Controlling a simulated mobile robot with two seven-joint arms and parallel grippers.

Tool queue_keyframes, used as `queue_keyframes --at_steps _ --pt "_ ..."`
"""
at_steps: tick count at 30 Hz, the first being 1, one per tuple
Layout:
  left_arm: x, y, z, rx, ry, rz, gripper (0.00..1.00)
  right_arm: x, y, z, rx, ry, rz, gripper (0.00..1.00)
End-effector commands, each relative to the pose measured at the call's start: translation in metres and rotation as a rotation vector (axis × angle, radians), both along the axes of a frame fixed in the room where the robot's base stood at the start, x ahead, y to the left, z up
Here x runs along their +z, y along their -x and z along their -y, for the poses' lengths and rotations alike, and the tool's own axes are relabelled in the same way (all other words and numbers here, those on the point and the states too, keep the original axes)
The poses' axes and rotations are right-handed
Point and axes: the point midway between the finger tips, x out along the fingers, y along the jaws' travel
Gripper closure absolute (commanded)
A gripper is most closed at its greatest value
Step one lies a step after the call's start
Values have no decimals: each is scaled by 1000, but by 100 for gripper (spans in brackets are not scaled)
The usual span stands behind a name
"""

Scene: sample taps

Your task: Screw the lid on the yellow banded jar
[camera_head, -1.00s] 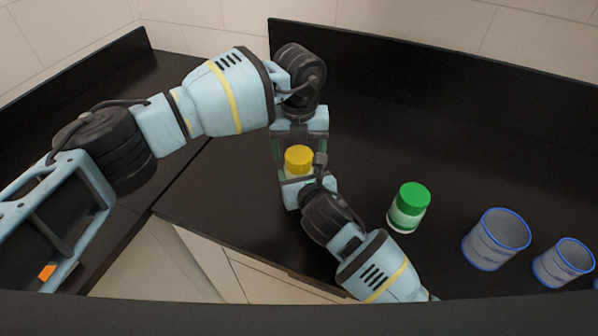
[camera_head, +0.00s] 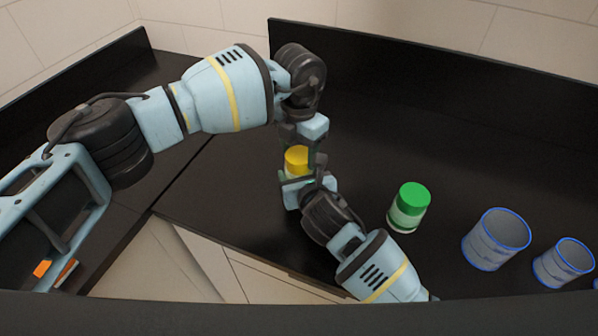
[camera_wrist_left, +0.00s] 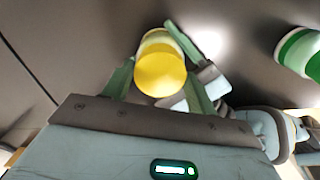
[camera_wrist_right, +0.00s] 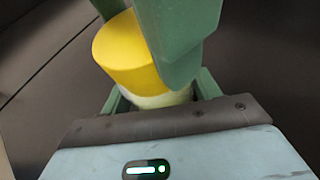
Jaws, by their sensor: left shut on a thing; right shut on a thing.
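The yellow lid (camera_head: 297,158) sits upright on top of the jar, whose pale body (camera_wrist_right: 163,97) shows below it in the right wrist view. My left gripper (camera_head: 299,155) comes down from above and is shut on the lid; its two green fingers flank the lid (camera_wrist_left: 160,70) in the left wrist view. My right gripper (camera_head: 300,180) is shut on the jar body from the front right, below the lid. The fingers hide most of the jar body, and I cannot see its band or thread.
A green-lidded jar (camera_head: 409,208) stands to the right of my grippers. Two blue-rimmed grey cups (camera_head: 497,240) (camera_head: 565,262) stand farther right. The black counter (camera_head: 400,130) is clear behind them, up to a low back wall. Its front edge lies close to my right arm.

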Motion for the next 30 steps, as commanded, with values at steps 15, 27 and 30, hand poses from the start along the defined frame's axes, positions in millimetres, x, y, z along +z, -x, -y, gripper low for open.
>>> queue_keyframes --at_steps 15,27,30 --pt "0 0 0 -275 0 0 22 -1 0 0 0 0 -1 100" --pt "7 1 2 -277 2 -1 17 0 0 0 -1 1 -1 100" --pt "20 0 2 -277 3 3 17 -1 0 0 -1 1 -2 100"
